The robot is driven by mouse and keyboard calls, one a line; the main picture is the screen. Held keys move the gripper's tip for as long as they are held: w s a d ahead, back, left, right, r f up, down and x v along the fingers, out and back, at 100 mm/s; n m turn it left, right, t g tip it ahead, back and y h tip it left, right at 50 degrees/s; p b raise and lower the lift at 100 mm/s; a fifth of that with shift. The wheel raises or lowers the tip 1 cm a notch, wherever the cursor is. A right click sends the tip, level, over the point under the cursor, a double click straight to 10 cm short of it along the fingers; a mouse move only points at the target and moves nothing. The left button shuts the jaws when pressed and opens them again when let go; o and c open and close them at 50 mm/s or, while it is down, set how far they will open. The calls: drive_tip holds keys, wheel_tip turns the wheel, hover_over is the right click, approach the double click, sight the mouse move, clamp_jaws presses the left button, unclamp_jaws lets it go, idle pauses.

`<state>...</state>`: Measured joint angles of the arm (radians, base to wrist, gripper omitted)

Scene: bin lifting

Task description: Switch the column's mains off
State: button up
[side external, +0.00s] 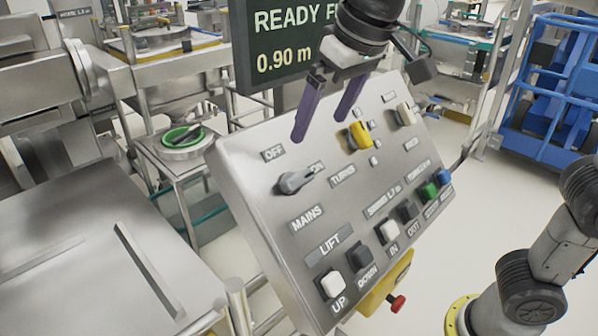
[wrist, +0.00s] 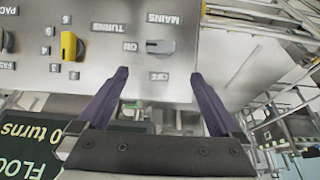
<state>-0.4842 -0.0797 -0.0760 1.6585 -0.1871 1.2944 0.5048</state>
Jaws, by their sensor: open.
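The mains switch (side external: 296,182) is a grey rotary knob at the left of the sloping metal panel (side external: 238,165), with OFF above it and MAINS below. Its handle points toward the ON label. In the wrist view, where labels are upside down, the mains switch (wrist: 160,47) has its handle toward ON at left, with OFF nearer my fingers. My gripper (side external: 321,128) is open and empty, its purple fingers above the panel's upper part, apart from the switch. In the wrist view, my gripper (wrist: 159,73) has its fingertips on either side of the OFF label, short of the knob.
Several push buttons line the lower panel, with a red emergency button (side external: 397,303) below. A dark display (side external: 283,45) reading 0.90 m stands behind.

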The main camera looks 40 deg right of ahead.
sight(299, 173)
drive_tip(key=x, duration=1.3)
drive_tip(key=shift+w+f, duration=0.1)
drive_tip(key=shift+f, duration=0.1)
drive_tip(key=shift+c, duration=0.3)
drive_tip(key=c, duration=1.2)
